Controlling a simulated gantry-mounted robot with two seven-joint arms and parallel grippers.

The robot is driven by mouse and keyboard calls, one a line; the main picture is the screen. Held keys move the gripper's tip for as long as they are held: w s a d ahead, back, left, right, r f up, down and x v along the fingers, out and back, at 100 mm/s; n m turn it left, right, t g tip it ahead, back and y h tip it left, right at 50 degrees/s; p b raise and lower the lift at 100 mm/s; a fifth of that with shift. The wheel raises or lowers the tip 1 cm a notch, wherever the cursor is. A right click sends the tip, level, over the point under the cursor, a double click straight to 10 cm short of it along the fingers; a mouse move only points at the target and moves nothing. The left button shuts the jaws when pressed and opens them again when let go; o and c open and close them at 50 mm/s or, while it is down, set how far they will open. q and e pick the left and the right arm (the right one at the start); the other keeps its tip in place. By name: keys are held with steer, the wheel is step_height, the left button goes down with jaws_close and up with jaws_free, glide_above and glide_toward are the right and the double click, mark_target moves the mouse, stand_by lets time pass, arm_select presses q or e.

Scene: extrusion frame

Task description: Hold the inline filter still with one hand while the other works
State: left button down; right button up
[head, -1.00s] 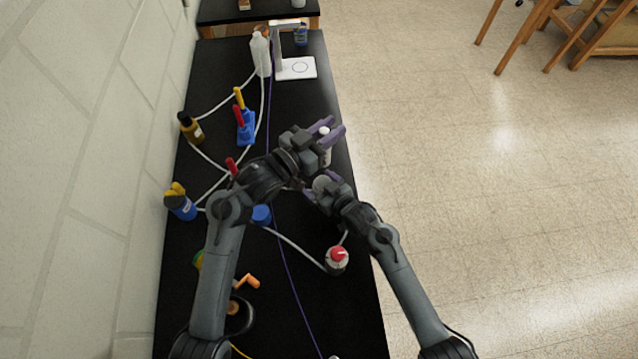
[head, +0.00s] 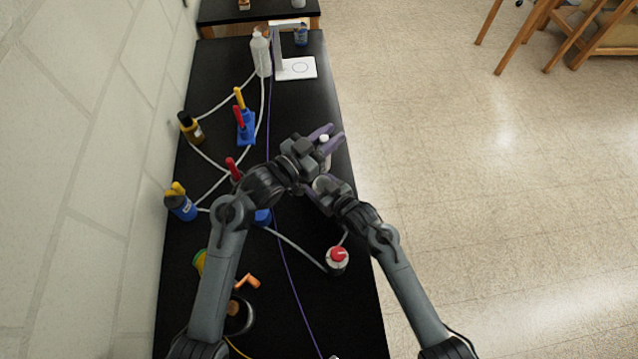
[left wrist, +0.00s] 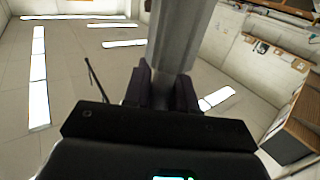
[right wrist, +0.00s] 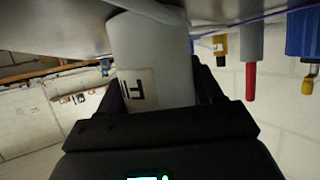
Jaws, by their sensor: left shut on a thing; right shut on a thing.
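A pale cylinder with a dark letter on its label, likely the inline filter (right wrist: 155,70), stands between my right gripper's fingers in the right wrist view. In the head view my right gripper (head: 321,187) is shut on it, and my arms hide most of it. My left gripper (head: 331,135) is shut just above, on a slim white piece (head: 325,150) with a rounded top. In the left wrist view this piece is a grey shaft (left wrist: 178,45) between the dark fingers. Whether the two held pieces touch is hidden.
A white bottle (head: 261,55) and a white-based stand (head: 296,68) are at the back. The bench's right edge is close to both grippers.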

mark_target(328, 162)
arm_select(q)
steer(key=shift+f, duration=5.15)
steer(key=c, duration=0.8)
jaws_free()
steer(key=shift+s+a, duration=0.1)
steer(key=v, duration=1.1)
steer(key=shift+s+a, duration=0.25)
arm_select(e)
steer(key=o, duration=1.2)
